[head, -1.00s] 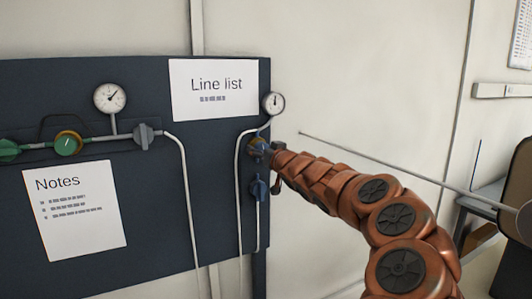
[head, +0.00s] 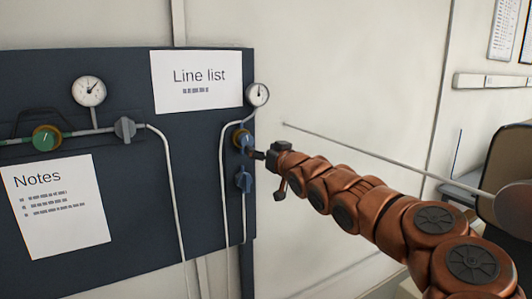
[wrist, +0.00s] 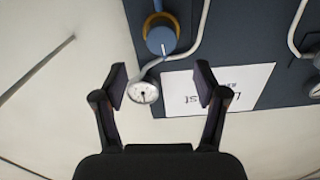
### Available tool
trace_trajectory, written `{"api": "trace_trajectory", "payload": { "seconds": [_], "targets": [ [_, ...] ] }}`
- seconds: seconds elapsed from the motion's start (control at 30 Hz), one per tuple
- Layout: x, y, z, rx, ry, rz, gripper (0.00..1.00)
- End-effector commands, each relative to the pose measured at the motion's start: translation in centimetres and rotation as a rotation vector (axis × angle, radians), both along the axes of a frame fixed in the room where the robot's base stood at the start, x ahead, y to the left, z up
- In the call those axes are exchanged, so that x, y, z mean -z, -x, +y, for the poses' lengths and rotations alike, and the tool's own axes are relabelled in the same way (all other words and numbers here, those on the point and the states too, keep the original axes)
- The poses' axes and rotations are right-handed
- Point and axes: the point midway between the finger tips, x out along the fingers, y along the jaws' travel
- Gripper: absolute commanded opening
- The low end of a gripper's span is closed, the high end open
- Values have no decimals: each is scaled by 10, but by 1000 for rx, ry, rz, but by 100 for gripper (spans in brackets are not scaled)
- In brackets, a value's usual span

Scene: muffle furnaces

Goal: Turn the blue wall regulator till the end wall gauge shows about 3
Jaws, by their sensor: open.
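The blue regulator (head: 243,138), with a brass-coloured ring behind it, sits near the right edge of the dark wall board. In the wrist view, the blue knob (wrist: 161,40) is beyond the fingertips, near the top. The end wall gauge (head: 257,95) is just above the regulator; its needle points roughly up, and its numbers are too small to read. The gauge also shows in the wrist view (wrist: 143,92), beside one finger. My gripper (head: 260,155) is open and empty, just right of and slightly below the regulator. It also shows in the wrist view (wrist: 161,84), jaws spread apart.
A blue valve handle (head: 243,180) is just below the regulator. Left on the board are another gauge (head: 89,91), a green knob (head: 46,138) and a grey handle (head: 125,128). A thin rod (head: 380,156) crosses in front of the wall at the right.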

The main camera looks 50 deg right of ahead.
Motion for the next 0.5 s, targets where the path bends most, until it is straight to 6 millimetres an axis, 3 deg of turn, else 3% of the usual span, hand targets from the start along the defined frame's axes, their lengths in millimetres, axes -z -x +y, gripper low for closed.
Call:
{"api": "trace_trajectory", "payload": {
  "seconds": [0.5],
  "targets": [
    [0, 17, 8, -2, -1, 0, 72]
  ]
}}
